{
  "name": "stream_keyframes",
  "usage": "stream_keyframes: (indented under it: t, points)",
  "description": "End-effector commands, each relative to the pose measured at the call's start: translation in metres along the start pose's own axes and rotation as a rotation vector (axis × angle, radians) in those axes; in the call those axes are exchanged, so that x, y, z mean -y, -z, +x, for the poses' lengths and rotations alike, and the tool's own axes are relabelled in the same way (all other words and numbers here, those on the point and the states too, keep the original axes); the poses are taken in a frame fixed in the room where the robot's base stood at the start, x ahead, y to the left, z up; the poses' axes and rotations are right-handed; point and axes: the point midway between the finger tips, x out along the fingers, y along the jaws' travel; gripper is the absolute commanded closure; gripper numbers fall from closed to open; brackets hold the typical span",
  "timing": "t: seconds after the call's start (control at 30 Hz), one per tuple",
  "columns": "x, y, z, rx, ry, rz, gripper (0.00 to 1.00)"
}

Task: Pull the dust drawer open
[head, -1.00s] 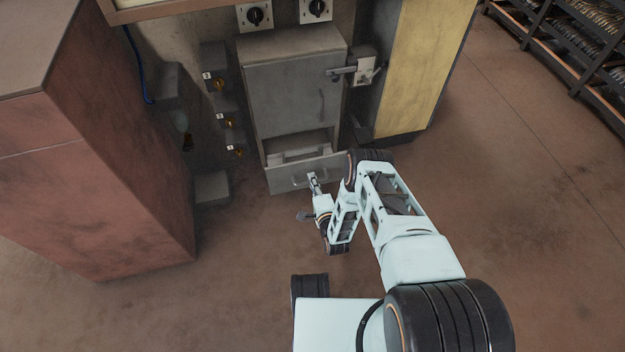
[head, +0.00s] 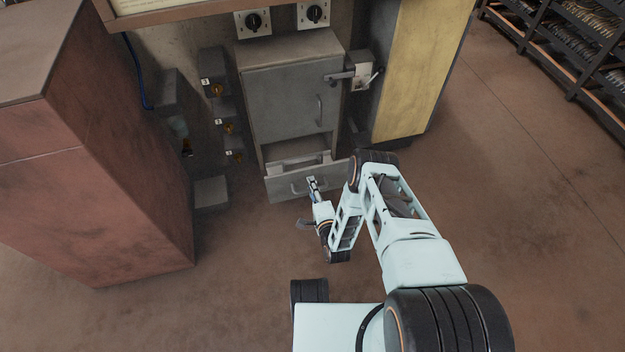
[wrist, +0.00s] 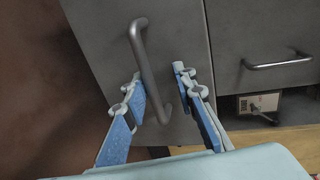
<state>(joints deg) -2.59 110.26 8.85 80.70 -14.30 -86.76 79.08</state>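The dust drawer (head: 280,188) is the low grey front at the foot of the grey cabinet. A lighter recess shows above its front; I cannot tell how far out the drawer stands. Its bar handle (wrist: 148,70) crosses the wrist view, and part of it shows in the head view (head: 296,189). My gripper (wrist: 162,100) is open, with one blue-padded finger on each side of the handle and gaps between. It also shows in the head view (head: 312,181), right at the drawer front. Any contact with the handle is unclear.
The cabinet door (head: 290,105) above has its own handle (head: 320,110) and a latch box (head: 362,72) at right. A red cabinet (head: 110,170) stands at left, a yellow panel (head: 425,70) at right. The brown floor right of my arm is clear.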

Motion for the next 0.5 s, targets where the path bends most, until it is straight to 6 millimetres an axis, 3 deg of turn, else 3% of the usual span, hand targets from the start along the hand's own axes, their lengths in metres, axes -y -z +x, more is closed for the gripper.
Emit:
stream_keyframes:
  t: [0.23, 0.43, 0.5]
  points:
    - [0.041, 0.001, -0.006, -0.001, 0.008, 0.001, 0.73]
    - [0.074, -0.001, -0.012, 0.001, 0.012, 0.002, 0.38]
    - [0.083, -0.001, -0.013, 0.002, 0.014, 0.002, 0.34]
